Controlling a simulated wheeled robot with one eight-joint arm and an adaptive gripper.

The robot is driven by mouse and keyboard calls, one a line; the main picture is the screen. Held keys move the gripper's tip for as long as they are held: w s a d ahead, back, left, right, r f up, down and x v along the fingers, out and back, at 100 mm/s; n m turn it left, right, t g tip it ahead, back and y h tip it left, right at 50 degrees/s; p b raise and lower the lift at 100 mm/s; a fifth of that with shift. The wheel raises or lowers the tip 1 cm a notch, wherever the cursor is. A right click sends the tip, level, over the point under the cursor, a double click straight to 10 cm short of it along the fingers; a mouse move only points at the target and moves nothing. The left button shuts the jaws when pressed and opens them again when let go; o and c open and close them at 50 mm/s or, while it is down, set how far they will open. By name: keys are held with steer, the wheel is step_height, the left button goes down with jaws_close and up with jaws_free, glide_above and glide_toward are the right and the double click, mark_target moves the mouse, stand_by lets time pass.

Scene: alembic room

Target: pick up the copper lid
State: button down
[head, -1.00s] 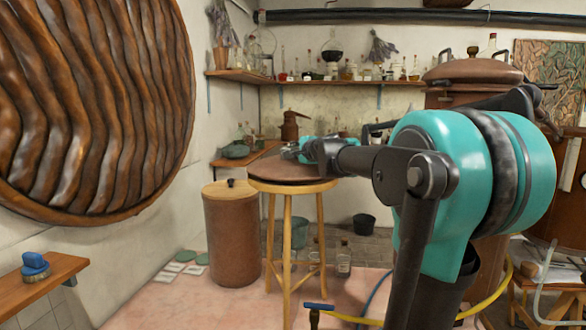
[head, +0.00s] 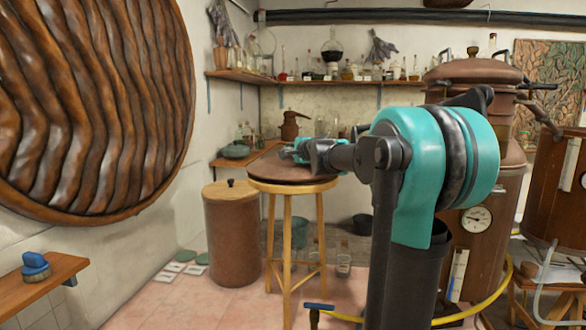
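A round, copper-brown lid (head: 262,173) lies flat on top of a wooden stool (head: 290,188) in the middle of the head view. My gripper (head: 290,152) is just above the lid, toward its back half, with my teal and black arm reaching in from the right. The fingers are small and point left, and I cannot tell whether they are open or touch the lid. Part of the lid is hidden behind my gripper and arm.
A tall brown bin with a light lid (head: 231,235) stands left of the stool. A large copper still (head: 478,185) is behind my arm at right. A shelf of bottles (head: 330,82) runs along the back wall. A yellow hose (head: 480,312) crosses the floor.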

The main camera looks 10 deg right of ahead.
mark_target(289, 158)
stand_by(0.7)
step_height(289, 158, up, 20)
stand_by(0.4)
stand_by(1.5)
